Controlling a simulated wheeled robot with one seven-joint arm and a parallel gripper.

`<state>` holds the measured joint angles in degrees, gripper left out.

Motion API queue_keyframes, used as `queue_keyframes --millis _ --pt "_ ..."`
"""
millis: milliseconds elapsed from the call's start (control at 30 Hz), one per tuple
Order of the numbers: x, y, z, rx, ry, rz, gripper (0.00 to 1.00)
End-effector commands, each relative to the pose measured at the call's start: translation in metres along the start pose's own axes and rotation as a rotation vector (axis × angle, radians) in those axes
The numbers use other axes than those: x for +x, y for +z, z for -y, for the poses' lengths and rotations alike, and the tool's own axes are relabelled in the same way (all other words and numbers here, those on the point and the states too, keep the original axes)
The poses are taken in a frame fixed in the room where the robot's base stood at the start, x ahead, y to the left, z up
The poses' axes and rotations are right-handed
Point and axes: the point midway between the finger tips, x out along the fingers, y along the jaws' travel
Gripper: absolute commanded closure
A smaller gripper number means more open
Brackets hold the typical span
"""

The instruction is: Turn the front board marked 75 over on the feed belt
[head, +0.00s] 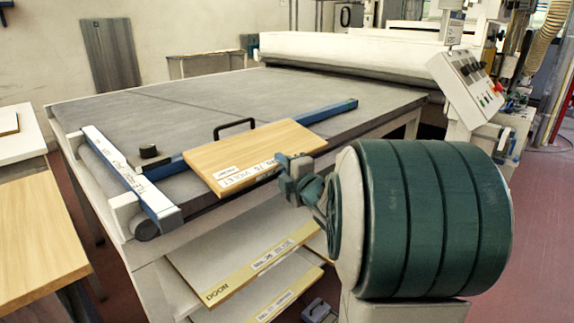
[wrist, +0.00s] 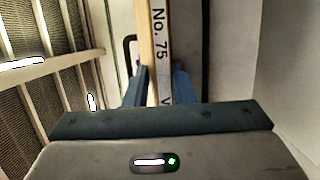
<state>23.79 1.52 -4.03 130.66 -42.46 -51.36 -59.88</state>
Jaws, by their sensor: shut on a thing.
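The wooden front board (head: 255,150) is roughly level at the near edge of the grey feed belt (head: 230,95), with its plain wood face up. Labels along its near edge read 75 VIOLET. My gripper (head: 290,170) is at the board's near right edge. In the wrist view, the fingers of my gripper (wrist: 158,88) are shut on the board (wrist: 159,45), which shows edge-on with its "No. 75" label. I cannot tell whether the board rests on the belt or hangs just above it. Its underside is hidden.
A blue fence bar (head: 270,130) crosses the belt beside the board, with a black handle (head: 234,126) behind it. A blue-and-white stop rail (head: 130,172) stands at left. Labelled boards (head: 240,265) lie on shelves below. A roller (head: 350,48) spans the far end.

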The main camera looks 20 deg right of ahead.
Motion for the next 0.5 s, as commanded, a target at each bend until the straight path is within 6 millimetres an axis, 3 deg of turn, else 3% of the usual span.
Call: queue_keyframes --millis 33,233,267,333,500 --pt "-0.0002 -0.0017 0.0078 -0.003 -0.018 -0.003 1.0" --pt "-0.0003 -0.0015 0.0075 -0.003 -0.018 -0.003 1.0" --pt "-0.0003 -0.0015 0.0075 -0.003 -0.018 -0.003 0.72" --pt "-0.0003 -0.0013 0.0068 -0.003 -0.016 -0.003 0.53" --pt "-0.0005 -0.0001 0.0043 -0.002 -0.011 0.0 0.52"
